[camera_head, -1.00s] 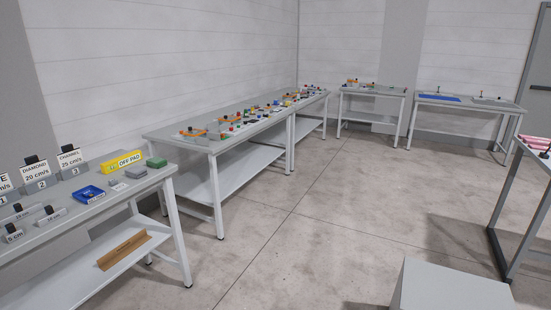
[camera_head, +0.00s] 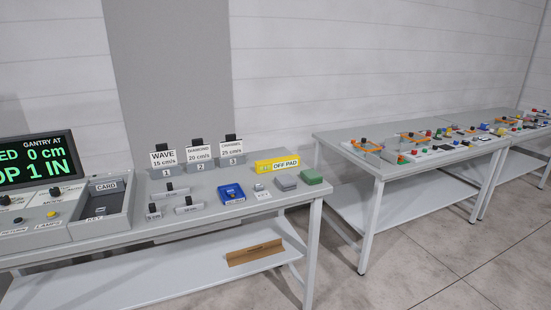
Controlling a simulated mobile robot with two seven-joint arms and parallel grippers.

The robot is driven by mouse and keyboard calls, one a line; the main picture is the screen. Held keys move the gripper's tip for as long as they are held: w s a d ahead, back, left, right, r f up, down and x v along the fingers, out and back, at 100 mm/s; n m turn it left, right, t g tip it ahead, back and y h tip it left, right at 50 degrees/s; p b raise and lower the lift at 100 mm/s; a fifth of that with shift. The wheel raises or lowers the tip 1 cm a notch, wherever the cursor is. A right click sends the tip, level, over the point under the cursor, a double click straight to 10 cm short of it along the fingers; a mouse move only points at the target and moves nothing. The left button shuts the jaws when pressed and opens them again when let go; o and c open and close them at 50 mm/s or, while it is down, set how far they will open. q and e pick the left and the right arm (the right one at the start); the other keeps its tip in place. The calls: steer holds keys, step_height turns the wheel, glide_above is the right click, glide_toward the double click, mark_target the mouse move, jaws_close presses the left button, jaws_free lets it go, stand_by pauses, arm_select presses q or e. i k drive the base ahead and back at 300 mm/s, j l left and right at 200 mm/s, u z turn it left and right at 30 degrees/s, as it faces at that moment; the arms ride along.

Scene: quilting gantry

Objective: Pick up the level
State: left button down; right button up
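I cannot surely tell which thing is the level. A brown bar (camera_head: 254,253) with small dark marking, too small to read, lies on the lower shelf of the near table. A blue block (camera_head: 232,194) lies on the tabletop, with a small white piece (camera_head: 261,191), a grey block (camera_head: 286,183) and a green block (camera_head: 312,177) to its right. Short grey bars (camera_head: 188,206) with white labels lie to its left. Neither of my grippers is in view.
The near table (camera_head: 240,214) also holds signs WAVE (camera_head: 163,158), DIAMOND and CHANNEL, a yellow OFF PAD block (camera_head: 277,165), a grey CARD tray (camera_head: 102,208) and a lit display (camera_head: 38,160). A second table (camera_head: 340,137) with many small parts stands right. Floor between them is clear.

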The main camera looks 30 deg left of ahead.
mark_target(287, 162)
steer(key=i+l+u, duration=0.1)
steer(key=i, duration=1.2)
steer(key=i+l+u, duration=0.3)
steer(key=i, duration=0.15)
steer(key=i+l+u, duration=0.3)
steer(key=i, duration=0.15)
steer(key=i+l+u, duration=0.15)
steer(key=u, duration=0.35)
steer(key=i+l+u, duration=0.25)
steer(key=u, duration=0.25)
steer(key=i+l+u, duration=0.1)
steer(key=l+u, duration=0.25)
steer(key=u, duration=0.15)
steer(key=l+u, duration=0.3)
steer(key=u, duration=0.2)
steer(key=i, duration=0.05)
